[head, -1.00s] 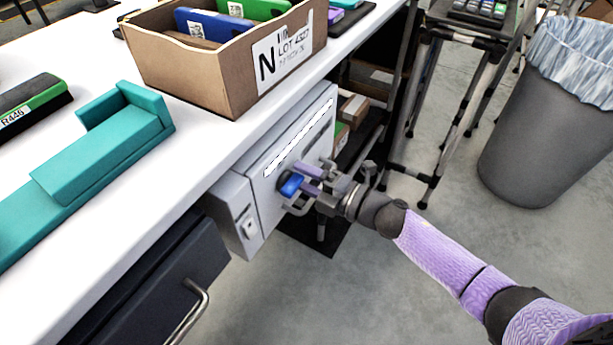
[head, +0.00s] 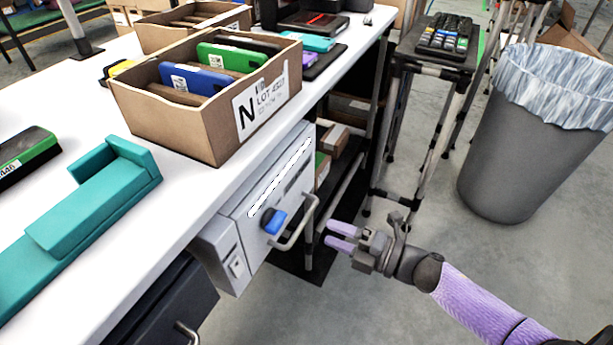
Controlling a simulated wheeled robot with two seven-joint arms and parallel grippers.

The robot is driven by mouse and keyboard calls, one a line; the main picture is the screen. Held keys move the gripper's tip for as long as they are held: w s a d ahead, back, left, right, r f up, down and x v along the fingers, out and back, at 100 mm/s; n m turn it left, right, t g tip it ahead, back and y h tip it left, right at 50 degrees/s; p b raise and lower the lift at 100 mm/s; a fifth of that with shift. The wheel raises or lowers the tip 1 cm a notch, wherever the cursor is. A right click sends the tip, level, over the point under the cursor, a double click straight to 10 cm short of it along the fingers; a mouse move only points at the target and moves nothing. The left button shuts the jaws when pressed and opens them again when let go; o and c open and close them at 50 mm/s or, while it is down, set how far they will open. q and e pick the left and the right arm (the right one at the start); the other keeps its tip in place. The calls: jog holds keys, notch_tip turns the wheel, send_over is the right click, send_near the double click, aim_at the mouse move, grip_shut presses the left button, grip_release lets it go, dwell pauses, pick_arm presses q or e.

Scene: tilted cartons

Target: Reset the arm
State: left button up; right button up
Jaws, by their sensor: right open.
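My right gripper (head: 342,237) is open and empty, in the air to the right of a grey cabinet (head: 240,212) mounted under the white table. Its purple fingers point left toward the cabinet's metal handle (head: 297,225) and are apart from it. A blue knob (head: 274,222) sits on the cabinet front beside the handle. My right arm (head: 480,300) comes in from the lower right. My left gripper is not in view.
The white table (head: 180,195) holds an open carton (head: 180,130) of coloured cases and a teal holder (head: 90,215). A grey bin (head: 520,150) and a small stand (head: 440,50) are at the right. Open floor lies around my right arm.

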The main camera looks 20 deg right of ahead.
jog(key=s+d+f+m+g+h, duration=0.3)
jog(key=s+f+m+h, duration=0.2)
jog(key=s+f+m, duration=0.5)
jog(key=s+d+f+m+g+h, duration=0.2)
jog(key=s+f+m+h, duration=0.35)
jog(key=f, duration=0.85)
jog(key=s+a+f+m+g, duration=0.2)
jog(key=s+g, duration=0.2)
jog(key=s, duration=0.6)
jog(key=s+a+f+m+g+h, duration=0.1)
jog(key=s+f+m+g, duration=0.2)
jog(key=s, duration=0.7)
jog(key=s+a+f+m+g, duration=0.2)
jog(key=s+g, duration=0.2)
jog(key=s, duration=0.6)
pick_arm(q)
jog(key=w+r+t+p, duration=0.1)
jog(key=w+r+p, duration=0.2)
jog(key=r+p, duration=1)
jog(key=shift+p, duration=0.45)
pick_arm(e)
jog(key=w+r+t, duration=0.1)
jog(key=w+r, duration=0.3)
jog(key=r, duration=0.9)
jog(key=shift+w+d+r, duration=0.15)
jog(key=shift+w, duration=0.05)
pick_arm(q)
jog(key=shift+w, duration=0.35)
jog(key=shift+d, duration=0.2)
